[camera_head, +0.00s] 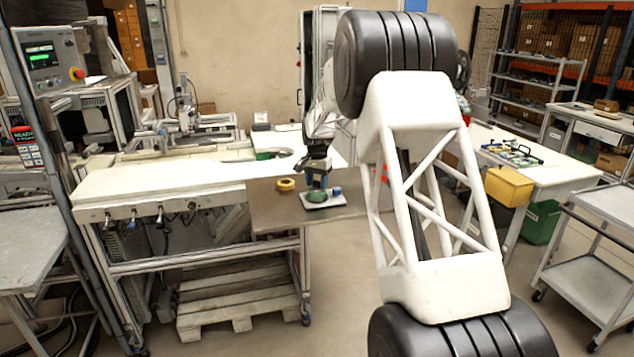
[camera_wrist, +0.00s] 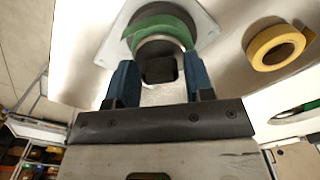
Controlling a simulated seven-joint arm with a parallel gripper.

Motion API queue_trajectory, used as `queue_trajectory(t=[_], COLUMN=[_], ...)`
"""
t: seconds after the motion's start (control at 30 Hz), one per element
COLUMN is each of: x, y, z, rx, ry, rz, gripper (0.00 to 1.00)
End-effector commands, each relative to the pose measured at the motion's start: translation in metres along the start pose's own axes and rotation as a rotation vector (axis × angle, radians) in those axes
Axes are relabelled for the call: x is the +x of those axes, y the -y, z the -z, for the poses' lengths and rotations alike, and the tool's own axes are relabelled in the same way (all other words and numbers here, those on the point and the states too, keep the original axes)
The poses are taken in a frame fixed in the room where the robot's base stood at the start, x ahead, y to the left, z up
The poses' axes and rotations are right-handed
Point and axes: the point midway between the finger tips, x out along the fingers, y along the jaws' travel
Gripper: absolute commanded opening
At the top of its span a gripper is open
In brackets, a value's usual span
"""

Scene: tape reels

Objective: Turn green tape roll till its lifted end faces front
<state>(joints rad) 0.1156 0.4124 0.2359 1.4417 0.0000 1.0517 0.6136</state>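The green tape roll (camera_wrist: 163,22) lies on a light square plate (camera_wrist: 208,28); in the head view the roll (camera_head: 318,196) shows small on the plate (camera_head: 335,202). Its grey core shows inside the green band in the wrist view. My gripper (camera_head: 317,181) points down at the roll. In the wrist view its two blue fingers (camera_wrist: 160,75) stand apart, with their tips close to the roll's near side. I cannot tell whether they touch it, and the roll's near edge is partly hidden.
A yellow tape roll (camera_wrist: 276,46) lies to the right in the wrist view and left of the plate in the head view (camera_head: 286,184). A small blue object (camera_head: 337,190) is at the plate's right side. The brown tabletop (camera_head: 268,212) has bare room at its front left.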

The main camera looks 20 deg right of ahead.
Motion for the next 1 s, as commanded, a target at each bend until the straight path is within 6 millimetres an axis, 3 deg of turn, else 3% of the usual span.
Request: queue_trajectory(t=[0.03, 0.1, 0.57, 1.0], x=[0.0, 0.0, -0.007, -0.057], y=[0.0, 0.0, 0.0, 0.0], z=[0.0, 0.0, 0.0, 0.0], rx=[0.0, 0.0, 0.001, 0.001], ry=[0.0, 0.0, -0.001, -0.002], rz=[0.0, 0.0, 0.001, 0.001], gripper=[0.56, 0.66, 0.66, 0.66])
